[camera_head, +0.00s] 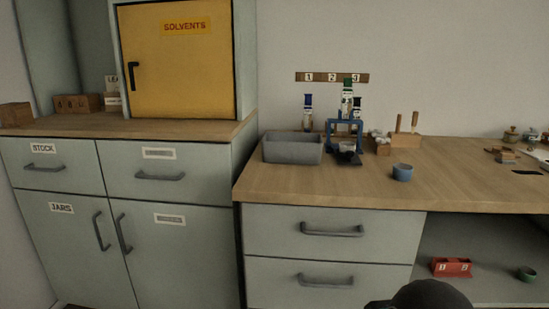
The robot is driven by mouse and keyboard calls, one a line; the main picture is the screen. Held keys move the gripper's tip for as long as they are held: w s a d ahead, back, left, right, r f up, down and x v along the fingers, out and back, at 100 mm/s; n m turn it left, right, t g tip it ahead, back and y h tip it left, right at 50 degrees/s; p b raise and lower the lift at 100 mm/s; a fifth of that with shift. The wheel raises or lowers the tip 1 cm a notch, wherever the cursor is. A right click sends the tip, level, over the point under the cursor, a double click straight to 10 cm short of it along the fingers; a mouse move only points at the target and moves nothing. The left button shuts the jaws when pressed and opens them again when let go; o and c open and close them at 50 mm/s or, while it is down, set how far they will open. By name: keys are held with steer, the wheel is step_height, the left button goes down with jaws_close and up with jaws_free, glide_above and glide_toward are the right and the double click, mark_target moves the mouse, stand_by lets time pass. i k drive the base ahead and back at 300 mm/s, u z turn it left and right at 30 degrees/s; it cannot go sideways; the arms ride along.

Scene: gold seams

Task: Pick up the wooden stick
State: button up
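Two thin upright wooden pieces that look like sticks, one on the left (398,122) and one on the right (414,121), stand in a small wooden block (406,140) at the back of the wooden counter (330,190). I cannot tell which of them is the wooden stick, or whether they are loose. My gripper is not visible. A dark rounded shape at the bottom edge seems to be part of my own arm, well in front of the counter.
A grey bin (293,149), a blue rack (345,128) with vials and a blue cup (402,172) stand near the block. Pots and small items lie at the right. The counter's front strip is clear. A yellow solvents cabinet (177,65) stands left.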

mark_target(414, 118)
steer(key=z, duration=0.55)
steer(key=i, duration=0.7)
steer(key=z, duration=0.25)
